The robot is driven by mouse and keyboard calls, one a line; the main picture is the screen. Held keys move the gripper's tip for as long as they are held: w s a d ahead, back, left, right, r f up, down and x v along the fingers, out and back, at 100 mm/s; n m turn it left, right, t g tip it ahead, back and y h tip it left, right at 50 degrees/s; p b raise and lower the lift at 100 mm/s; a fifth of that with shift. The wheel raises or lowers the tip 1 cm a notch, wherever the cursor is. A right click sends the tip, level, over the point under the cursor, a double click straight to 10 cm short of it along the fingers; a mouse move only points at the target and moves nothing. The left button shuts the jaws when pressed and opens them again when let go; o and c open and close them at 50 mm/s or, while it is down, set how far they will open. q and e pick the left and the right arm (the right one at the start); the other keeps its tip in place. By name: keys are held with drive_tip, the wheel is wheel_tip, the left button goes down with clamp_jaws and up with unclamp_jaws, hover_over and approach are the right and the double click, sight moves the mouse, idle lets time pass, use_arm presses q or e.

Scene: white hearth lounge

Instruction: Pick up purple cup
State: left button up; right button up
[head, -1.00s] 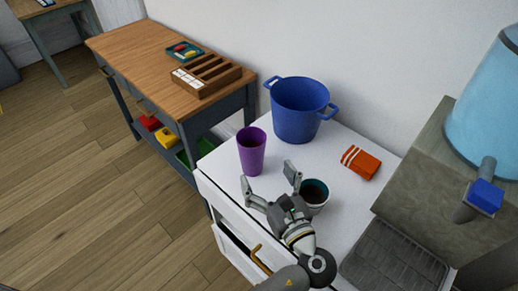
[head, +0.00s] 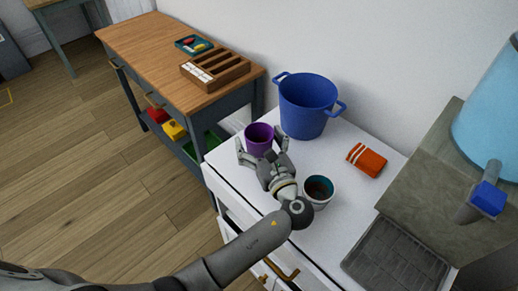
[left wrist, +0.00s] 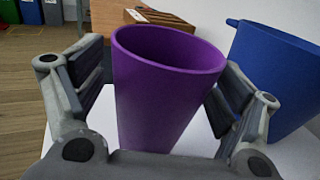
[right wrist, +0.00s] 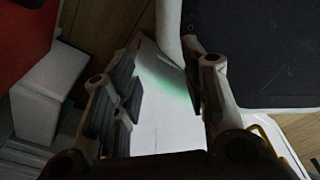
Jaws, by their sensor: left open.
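The purple cup (head: 259,138) stands upright on the white cabinet top (head: 333,195), near its left end. My left gripper (head: 262,148) is open, with one finger on each side of the cup. In the left wrist view the cup (left wrist: 162,90) fills the space between the two fingers, with a small gap seeming to show at the left finger; contact at the right finger is hard to tell. The cup's lower part is hidden behind the gripper in the head view. My right gripper (right wrist: 160,95) shows only in its own wrist view, open and empty.
A blue pot (head: 306,105) stands just behind and right of the cup. A second cup (head: 318,190) with dark contents stands close to my left wrist. An orange folded cloth (head: 367,160) lies further right. A wooden table (head: 150,60) stands left of the cabinet.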

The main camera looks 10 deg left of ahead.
use_arm(q)
drive_tip(key=c, duration=1.1)
